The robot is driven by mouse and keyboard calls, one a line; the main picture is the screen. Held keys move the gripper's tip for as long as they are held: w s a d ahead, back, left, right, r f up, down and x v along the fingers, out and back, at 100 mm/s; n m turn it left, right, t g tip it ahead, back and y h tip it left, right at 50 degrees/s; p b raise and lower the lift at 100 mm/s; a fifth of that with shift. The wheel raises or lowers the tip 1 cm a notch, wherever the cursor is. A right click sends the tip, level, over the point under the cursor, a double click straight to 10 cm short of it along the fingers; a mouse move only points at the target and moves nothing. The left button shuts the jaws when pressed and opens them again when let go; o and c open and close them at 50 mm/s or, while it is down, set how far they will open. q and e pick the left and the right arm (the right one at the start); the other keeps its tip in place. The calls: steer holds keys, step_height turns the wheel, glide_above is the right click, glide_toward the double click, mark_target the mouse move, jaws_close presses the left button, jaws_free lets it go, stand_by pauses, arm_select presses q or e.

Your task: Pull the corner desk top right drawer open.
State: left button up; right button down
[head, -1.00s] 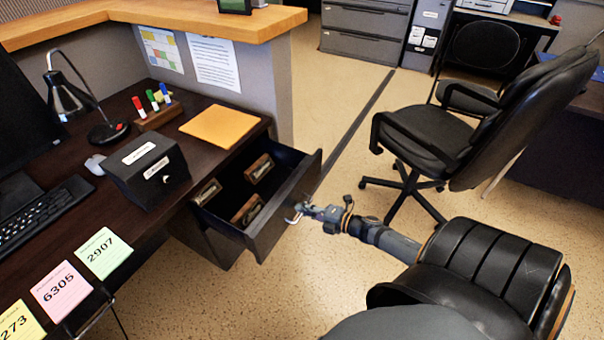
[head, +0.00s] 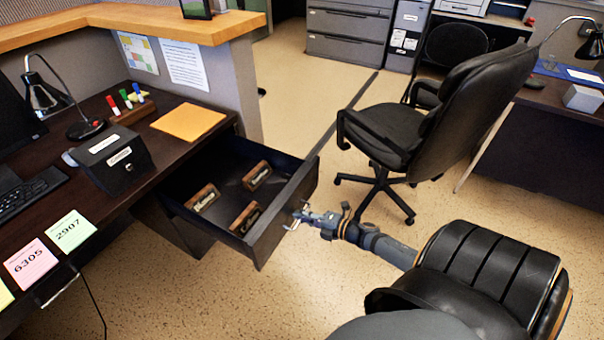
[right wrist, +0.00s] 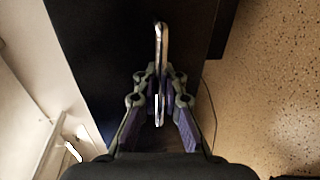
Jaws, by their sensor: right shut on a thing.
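The corner desk's top right drawer (head: 282,222) stands far open, pulled out from under the dark desk top, with several wooden-based nameplates inside. My right gripper (head: 299,215) is at the drawer's front. In the right wrist view my right gripper (right wrist: 160,100) is shut on the metal drawer handle (right wrist: 161,48), with its fingers on both sides of the bar. The dark drawer front (right wrist: 120,40) fills the area behind the handle. My left gripper is not in view.
A black office chair (head: 400,130) stands to the right of the drawer. A black box (head: 112,163), an orange envelope (head: 188,122) and a lamp (head: 45,95) are on the desk. Speckled floor (head: 200,290) is clear in front of the drawer.

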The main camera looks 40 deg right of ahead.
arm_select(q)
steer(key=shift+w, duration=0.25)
arm_select(e)
steer(key=shift+r, duration=0.1)
steer(key=c, duration=1.8)
jaws_free()
steer(key=shift+o, duration=0.2)
steer(key=shift+s+d, duration=0.15)
steer(key=shift+s, duration=0.2)
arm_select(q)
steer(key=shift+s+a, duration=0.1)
arm_select(e)
steer(key=v, duration=1.1)
steer(key=shift+s+d, duration=0.15)
